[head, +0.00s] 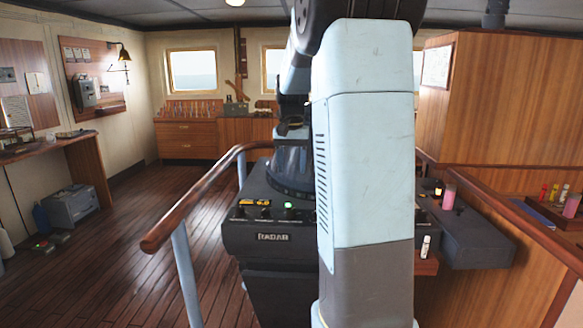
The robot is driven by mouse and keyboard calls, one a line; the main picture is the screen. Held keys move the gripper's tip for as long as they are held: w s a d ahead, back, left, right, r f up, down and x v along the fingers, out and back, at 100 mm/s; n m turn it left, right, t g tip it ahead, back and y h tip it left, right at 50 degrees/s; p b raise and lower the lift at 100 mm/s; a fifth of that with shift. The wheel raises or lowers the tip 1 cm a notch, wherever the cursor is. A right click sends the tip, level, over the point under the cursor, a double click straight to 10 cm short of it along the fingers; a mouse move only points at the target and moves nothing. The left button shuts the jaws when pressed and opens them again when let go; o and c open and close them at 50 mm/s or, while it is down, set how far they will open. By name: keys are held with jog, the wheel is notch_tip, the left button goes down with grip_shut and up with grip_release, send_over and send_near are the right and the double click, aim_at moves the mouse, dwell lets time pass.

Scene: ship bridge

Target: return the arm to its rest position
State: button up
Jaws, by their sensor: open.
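My arm (365,140) fills the middle of the head view, with a pale blue upright link and a dark joint at the top edge. A further part of it bends down behind the left side of this link. My gripper (291,128) is small and dark at the end of that part, just above the radar console's round hood (290,172). It is open, and I see nothing held in it. Its right side is hidden by my arm, and I cannot tell whether it touches the hood.
The radar console (272,238) stands close in front, with a wooden handrail (190,205) at its left. Floor (120,265) is free at left, beside a grey box (70,205).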

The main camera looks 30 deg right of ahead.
dwell(0.3)
jog(key=s+a+n+t, duration=0.2)
jog(key=s+a+n, duration=0.1)
jog(key=s+a, duration=0.6)
jog(key=s+a+n+t, duration=0.3)
jog(key=s+a, duration=0.6)
jog(key=s, duration=0.7)
jog(key=shift+s+r+n+t, duration=0.3)
jog(key=shift+r+n, duration=0.1)
jog(key=shift+n, duration=0.1)
